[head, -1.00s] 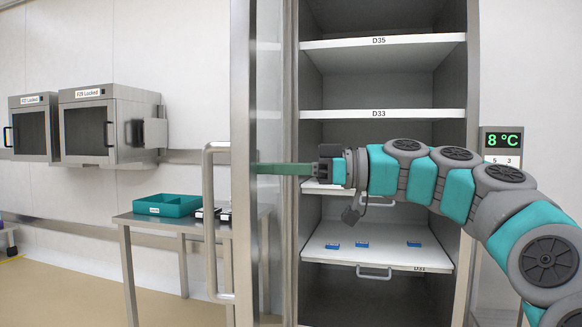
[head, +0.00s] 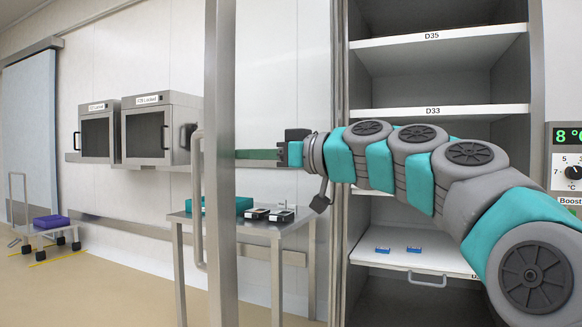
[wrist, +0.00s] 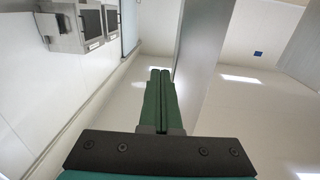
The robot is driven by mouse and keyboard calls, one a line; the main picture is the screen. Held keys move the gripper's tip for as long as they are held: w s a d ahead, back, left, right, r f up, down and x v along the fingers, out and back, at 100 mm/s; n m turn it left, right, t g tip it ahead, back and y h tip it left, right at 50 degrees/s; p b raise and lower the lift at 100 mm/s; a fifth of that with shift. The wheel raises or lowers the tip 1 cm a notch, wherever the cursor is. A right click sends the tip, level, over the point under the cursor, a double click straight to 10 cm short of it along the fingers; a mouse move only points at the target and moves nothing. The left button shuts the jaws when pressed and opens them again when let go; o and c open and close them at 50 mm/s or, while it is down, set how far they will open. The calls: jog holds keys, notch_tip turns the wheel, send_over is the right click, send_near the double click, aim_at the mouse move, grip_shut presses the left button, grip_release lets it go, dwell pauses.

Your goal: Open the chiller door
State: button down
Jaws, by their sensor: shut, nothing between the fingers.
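The chiller door (head: 221,120) stands swung wide open at the left of the chiller, seen nearly edge-on, with its long bar handle (head: 197,200) on its left side. The chiller (head: 431,70) is open and its shelves D35 and D33 show. My gripper (head: 240,154) has its green fingers shut and empty. They reach left to the inner side of the door; I cannot tell whether they touch it. In the wrist view the closed fingers (wrist: 159,100) point ahead, with the grey door panel (wrist: 207,50) just to their right.
A steel table (head: 275,229) with a teal tray (head: 244,204) and small black devices (head: 268,214) stands behind the door. A cart (head: 45,228) with a purple box stands far left. The floor at lower left is clear.

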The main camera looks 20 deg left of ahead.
aim_at(225, 155)
jog(key=w+a+m+t+p, duration=0.1)
jog(key=a+t, duration=0.1)
jog(key=a, duration=0.5)
jog(key=w+a+m+t+h+p, duration=0.1)
jog(key=w+a+m+t+p, duration=0.1)
jog(key=a, duration=0.6)
jog(key=shift+a+t, duration=0.3)
jog(key=shift+t, duration=0.1)
jog(key=shift+d, duration=0.1)
jog(key=b+v, duration=0.1)
jog(key=v, duration=0.3)
jog(key=b+v, duration=0.2)
jog(key=v, duration=0.3)
jog(key=s+b+v, duration=0.1)
jog(key=b+v, duration=0.1)
jog(key=v, duration=0.2)
jog(key=shift+s+d+r, duration=0.1)
jog(key=shift+s+r, duration=0.15)
jog(key=shift+s, duration=0.05)
